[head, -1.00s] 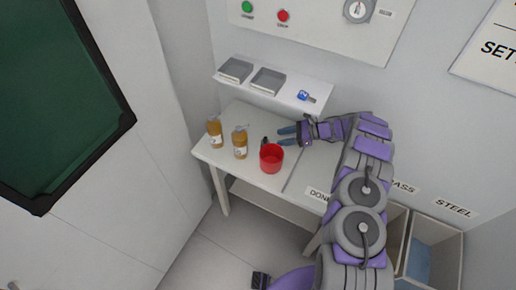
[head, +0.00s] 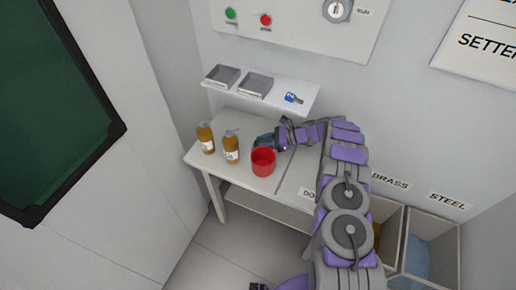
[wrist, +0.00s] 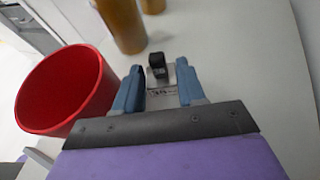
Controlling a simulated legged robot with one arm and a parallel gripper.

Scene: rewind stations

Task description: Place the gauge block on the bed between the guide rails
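A small block with a black knob and a pale, marked base (wrist: 160,80), which looks like the gauge block, is on the white table in the wrist view. My gripper (wrist: 158,88) is open, with one blue finger on each side of the block. A gap seems to show beside the block, and I cannot tell whether either finger touches it. In the head view my gripper (head: 265,142) is low over the table behind the red cup and hides the block. I cannot make out a bed with guide rails in either view.
A red cup (head: 263,162) stands close to my gripper, on its left in the wrist view (wrist: 62,92). Two amber bottles (head: 231,148) stand left on the table (head: 225,175). A shelf (head: 262,98) above holds two grey trays and a blue-tagged key. Bins (head: 432,235) stand at right.

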